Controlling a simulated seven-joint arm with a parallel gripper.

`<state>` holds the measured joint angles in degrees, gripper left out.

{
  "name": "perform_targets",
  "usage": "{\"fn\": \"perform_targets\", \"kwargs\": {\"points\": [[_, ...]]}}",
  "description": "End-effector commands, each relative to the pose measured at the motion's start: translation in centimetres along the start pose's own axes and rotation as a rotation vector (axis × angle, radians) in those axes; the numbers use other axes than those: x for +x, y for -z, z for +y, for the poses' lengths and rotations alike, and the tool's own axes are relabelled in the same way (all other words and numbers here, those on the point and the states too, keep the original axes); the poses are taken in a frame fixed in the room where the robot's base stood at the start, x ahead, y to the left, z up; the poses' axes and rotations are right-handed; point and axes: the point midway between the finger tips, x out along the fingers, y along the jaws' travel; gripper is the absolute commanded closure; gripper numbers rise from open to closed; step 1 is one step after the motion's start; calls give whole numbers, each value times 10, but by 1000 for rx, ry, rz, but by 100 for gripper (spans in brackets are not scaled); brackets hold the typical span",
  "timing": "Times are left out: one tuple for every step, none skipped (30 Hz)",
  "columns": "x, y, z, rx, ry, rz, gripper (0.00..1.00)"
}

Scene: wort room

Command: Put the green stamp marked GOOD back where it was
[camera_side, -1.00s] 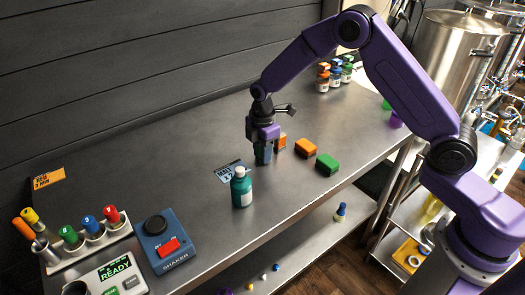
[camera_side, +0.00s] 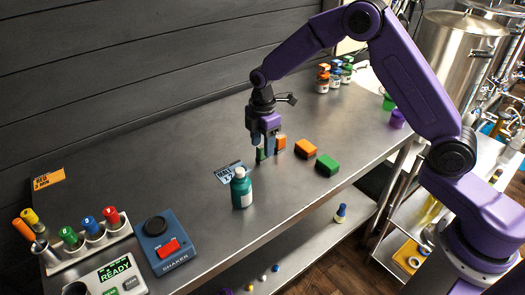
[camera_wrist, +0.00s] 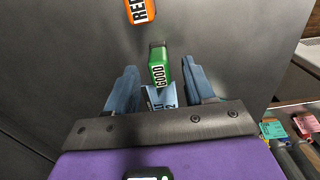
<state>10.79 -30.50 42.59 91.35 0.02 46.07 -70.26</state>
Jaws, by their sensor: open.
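The green stamp marked GOOD (camera_wrist: 159,68) stands on the steel bench in the wrist view, between and beyond my open fingers. In the side view the green stamp (camera_side: 260,155) is mostly hidden behind my gripper (camera_side: 263,148). My gripper (camera_wrist: 159,80) is open, its two blue fingers apart on either side of the stamp, with visible gaps. An orange stamp (camera_side: 280,143) stands just right of it; its lettering, partly cut off, shows in the wrist view (camera_wrist: 140,11). A blue card (camera_side: 228,172) lies to the left on the bench.
The bench's back middle is clear.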

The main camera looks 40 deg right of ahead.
Motion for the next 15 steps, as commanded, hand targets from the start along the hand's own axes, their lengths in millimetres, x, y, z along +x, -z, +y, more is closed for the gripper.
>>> {"fn": "perform_targets", "kwargs": {"points": [[-12, 1, 1, -1, -6, 2, 47], [-18, 1, 1, -1, -5, 2, 47], [-27, 1, 1, -2, -6, 2, 47], [-33, 1, 1, -2, -6, 2, 47], [-39, 1, 1, -2, -6, 2, 47], [-46, 1, 1, -1, -6, 2, 47], [-51, 1, 1, -1, -5, 2, 47], [-56, 0, 1, -1, -5, 2, 47], [-62, 0, 1, 0, -3, 1, 47], [-66, 0, 1, 0, -4, 1, 47], [-70, 0, 1, -1, -4, 1, 47], [-74, 1, 1, -1, -4, 1, 47], [-76, 1, 1, -1, -3, 1, 47], [-79, 1, 0, -1, -2, 1, 47], [-81, 0, 0, -1, -1, 0, 47]]}}
